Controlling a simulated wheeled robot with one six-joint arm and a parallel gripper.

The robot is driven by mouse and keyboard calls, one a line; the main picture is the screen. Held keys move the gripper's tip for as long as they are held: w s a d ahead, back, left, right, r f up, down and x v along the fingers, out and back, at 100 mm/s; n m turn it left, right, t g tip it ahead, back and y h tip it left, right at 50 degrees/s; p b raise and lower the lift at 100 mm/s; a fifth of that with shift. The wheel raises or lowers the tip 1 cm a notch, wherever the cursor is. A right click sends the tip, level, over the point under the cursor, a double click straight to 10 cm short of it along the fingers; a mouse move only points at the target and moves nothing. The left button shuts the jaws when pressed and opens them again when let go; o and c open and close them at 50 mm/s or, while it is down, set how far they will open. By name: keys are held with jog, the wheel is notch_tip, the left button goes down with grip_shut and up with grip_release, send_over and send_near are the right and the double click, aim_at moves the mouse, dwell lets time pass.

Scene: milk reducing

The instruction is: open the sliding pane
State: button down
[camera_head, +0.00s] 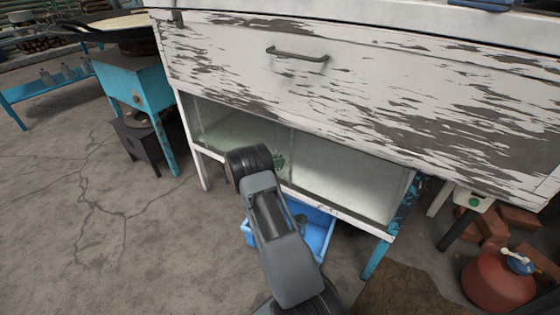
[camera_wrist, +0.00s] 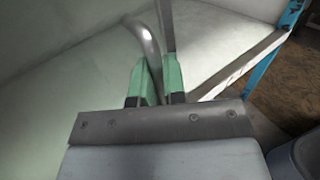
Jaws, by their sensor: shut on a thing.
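The white cabinet (camera_head: 345,68) has a lower compartment with a glass-like pane (camera_head: 225,128) on its left side. A thin upright edge stands near the middle of the compartment. In the wrist view a curved grey metal handle (camera_wrist: 146,42) stands beside a dark upright edge (camera_wrist: 167,25). My gripper (camera_wrist: 155,88) has green fingers, shut on the handle. In the head view my gripper (camera_head: 279,162) is at the middle of the compartment, partly hidden behind my wrist.
A blue bin (camera_head: 318,230) is on the floor under the cabinet. A blue cabinet leg (camera_head: 376,258) stands at the right. A red round container (camera_head: 497,282) and bricks (camera_head: 518,218) lie farther right. Open floor (camera_head: 90,200) is at the left.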

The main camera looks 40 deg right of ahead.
jog(key=c, duration=1.5)
grip_release()
jog(key=p+v, duration=0.2)
jog(key=v, duration=1.2)
jog(key=shift+p, duration=0.4)
jog(key=shift+d, duration=0.1)
